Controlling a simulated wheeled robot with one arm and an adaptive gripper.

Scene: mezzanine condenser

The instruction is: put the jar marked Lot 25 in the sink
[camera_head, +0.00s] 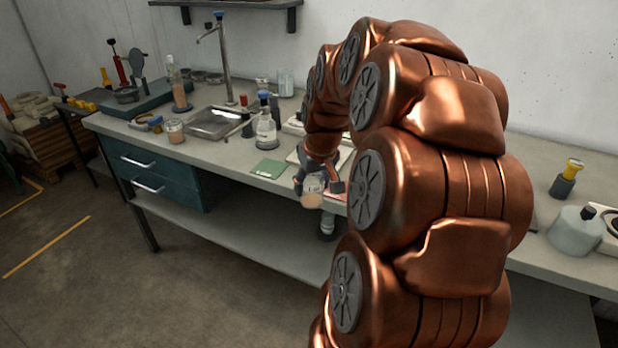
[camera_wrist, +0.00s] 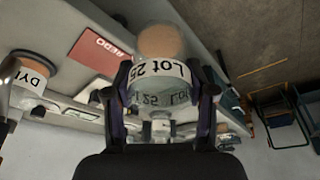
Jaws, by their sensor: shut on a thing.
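My gripper (camera_head: 318,178) is shut on a clear jar (camera_head: 312,190) with tan contents, held in front of the bench's front edge. In the wrist view the jar (camera_wrist: 155,72) shows between the two fingers (camera_wrist: 163,95), and its white label reads "Lot 25". The metal sink (camera_head: 213,123) is set in the bench to the left of my gripper, under a tall faucet (camera_head: 222,60). The sink basin looks empty from here.
A clear bottle with a blue cap (camera_head: 265,125) stands between sink and gripper, beside a green mat (camera_head: 268,168). Another tan jar (camera_head: 174,131) stands left of the sink. A red card marked "REDO" (camera_wrist: 100,50) lies on the bench. A shelf (camera_head: 240,218) runs below.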

